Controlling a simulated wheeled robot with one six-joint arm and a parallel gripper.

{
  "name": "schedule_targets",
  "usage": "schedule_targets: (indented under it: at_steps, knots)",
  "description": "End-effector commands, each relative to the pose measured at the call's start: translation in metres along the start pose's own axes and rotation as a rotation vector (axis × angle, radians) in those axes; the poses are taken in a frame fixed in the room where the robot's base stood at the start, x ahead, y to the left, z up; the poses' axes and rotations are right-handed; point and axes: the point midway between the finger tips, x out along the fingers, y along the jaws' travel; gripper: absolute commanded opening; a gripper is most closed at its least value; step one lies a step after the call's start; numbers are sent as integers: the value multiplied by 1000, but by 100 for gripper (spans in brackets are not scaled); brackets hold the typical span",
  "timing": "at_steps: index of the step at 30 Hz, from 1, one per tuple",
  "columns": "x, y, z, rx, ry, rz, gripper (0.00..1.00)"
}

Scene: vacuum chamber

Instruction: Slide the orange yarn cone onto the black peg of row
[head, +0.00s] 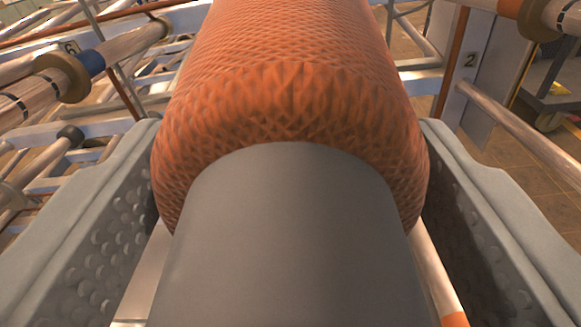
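The orange yarn cone (290,65) fills the middle of the head view, its grey core (285,235) pointing toward me. My gripper (290,180) has one grey, dimpled finger on each side of it. Both fingers meet the sides of the yarn near its close end, so the gripper appears shut on the cone. The cone's far end runs out of the top of the picture. No peg can be clearly identified as the black one; a dark-tipped bar (70,136) shows at left, and the cone hides what lies straight ahead.
Another collared peg (540,18) is at upper right. Tiled floor lies below.

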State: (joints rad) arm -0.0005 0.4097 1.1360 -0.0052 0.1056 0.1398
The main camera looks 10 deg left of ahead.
Motion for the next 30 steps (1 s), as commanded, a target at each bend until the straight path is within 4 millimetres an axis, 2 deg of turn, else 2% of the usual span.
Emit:
schedule_targets:
  at_steps: [14, 26, 27, 30]
  knots:
    - [1, 0, -1, 0, 2, 0, 14]
    - [13, 0, -1, 0, 2, 0, 14]
    - [12, 0, -1, 0, 2, 0, 73]
    - [12, 0, -1, 0, 2, 0, 93]
